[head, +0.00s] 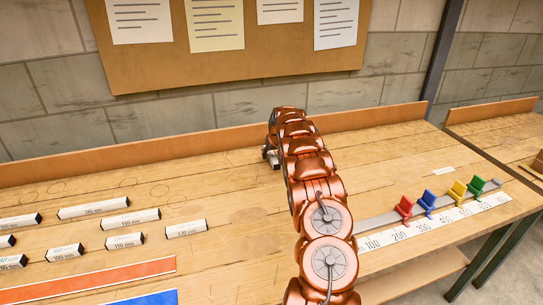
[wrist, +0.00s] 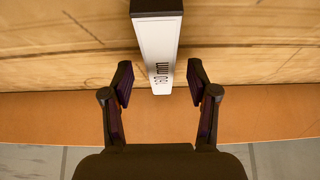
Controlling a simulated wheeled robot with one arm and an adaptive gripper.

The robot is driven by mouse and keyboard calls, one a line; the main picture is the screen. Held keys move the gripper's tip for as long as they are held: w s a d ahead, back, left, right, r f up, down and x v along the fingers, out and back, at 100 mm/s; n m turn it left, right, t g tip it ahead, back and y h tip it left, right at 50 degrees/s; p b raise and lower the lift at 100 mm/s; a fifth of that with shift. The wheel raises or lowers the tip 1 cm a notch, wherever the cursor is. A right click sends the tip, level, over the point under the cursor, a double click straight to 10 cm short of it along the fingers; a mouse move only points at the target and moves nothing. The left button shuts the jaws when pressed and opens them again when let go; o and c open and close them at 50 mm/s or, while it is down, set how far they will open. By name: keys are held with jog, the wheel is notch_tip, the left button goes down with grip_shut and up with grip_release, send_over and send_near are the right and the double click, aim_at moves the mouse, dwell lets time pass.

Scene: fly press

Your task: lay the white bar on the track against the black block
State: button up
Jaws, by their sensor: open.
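In the wrist view a white bar (wrist: 157,48) with a black end face and a printed mm label lies on the wood, its label too small to read surely. My gripper (wrist: 160,82) is open, with one finger on each side of the bar's near end and a gap on both sides. In the head view my arm reaches to the back of the bench and hides most of the gripper and this bar. The metal track (head: 378,222) runs along the right front of the bench. I cannot make out the black block; my arm covers the track's left end.
Several other labelled white bars (head: 93,208) lie on the bench's left. Red (head: 404,208), blue (head: 427,201), yellow (head: 457,191) and green (head: 476,185) stops stand along the track above a number scale (head: 430,226). A raised wooden edge (head: 150,150) closes the back.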

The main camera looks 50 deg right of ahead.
jog(key=shift+w+d+f, duration=0.1)
jog(key=shift+w+f, duration=0.2)
jog(key=shift+f, duration=0.15)
grip_shut()
dwell(0.3)
